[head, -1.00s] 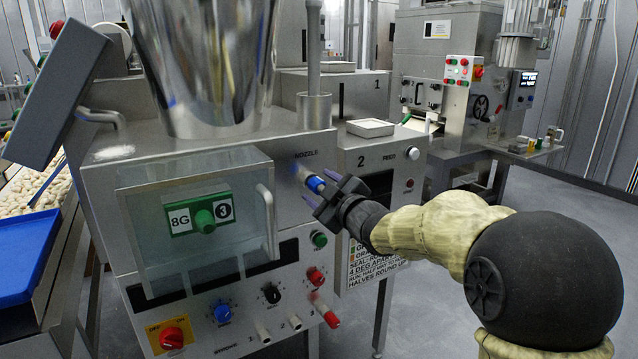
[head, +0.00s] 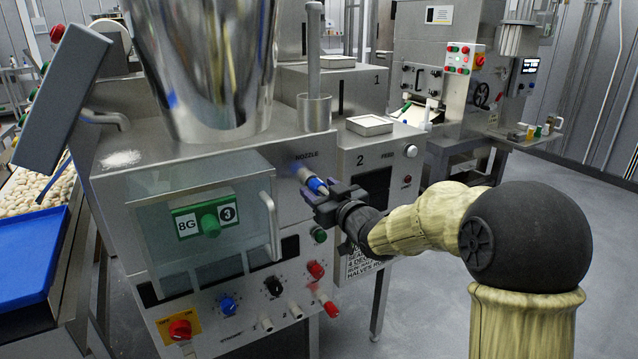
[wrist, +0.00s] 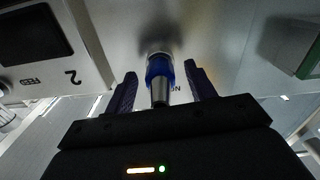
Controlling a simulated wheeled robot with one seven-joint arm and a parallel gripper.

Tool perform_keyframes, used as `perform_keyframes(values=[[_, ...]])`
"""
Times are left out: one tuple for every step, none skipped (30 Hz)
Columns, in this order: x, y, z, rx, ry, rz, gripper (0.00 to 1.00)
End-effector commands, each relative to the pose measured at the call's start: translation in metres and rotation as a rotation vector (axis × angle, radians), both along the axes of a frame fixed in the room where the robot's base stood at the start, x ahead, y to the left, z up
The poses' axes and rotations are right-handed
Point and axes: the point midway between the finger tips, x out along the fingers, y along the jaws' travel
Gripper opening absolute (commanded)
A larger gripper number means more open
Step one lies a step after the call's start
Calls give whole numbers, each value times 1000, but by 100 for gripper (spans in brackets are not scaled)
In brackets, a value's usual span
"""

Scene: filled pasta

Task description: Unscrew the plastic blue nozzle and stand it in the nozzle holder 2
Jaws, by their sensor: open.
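The blue nozzle (head: 317,186) sits on a metal spout that sticks out of the machine's front panel, under the word NOZZLE. In the wrist view the blue nozzle (wrist: 160,72) has a blue collar and a grey metallic tip pointing toward my gripper. My gripper (head: 322,199) is right at the nozzle, and in the wrist view its two dark purple fingers (wrist: 159,88) stand apart, one on each side of it. Small gaps show between fingers and nozzle. I cannot make out which part is nozzle holder 2; a label 2 (head: 361,160) is on the panel to the right.
A clear guard with a handle (head: 269,222) is left of the nozzle. Knobs, including a red one (head: 316,270), and short pegs (head: 296,310) project below. A white tray (head: 369,125) lies on the ledge above right. Open floor is at the right.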

Motion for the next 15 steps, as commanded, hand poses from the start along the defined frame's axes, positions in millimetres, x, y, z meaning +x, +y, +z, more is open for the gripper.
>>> perform_keyframes(values=[[0,-1,6,41,29,-1,55],[0,0,5,61,44,0,55],[0,0,4,81,57,0,55],[0,0,3,88,62,0,55],[0,0,2,93,64,-1,55],[0,0,1,93,64,0,55],[0,0,1,93,63,0,55],[0,0,1,92,62,-1,55],[0,0,1,91,62,-1,55],[0,0,1,91,62,0,55],[0,0,1,91,62,0,55],[0,0,0,90,61,-1,55],[-1,0,1,90,61,-1,55],[-1,0,1,90,61,-1,55],[-1,0,1,90,61,-1,55]])
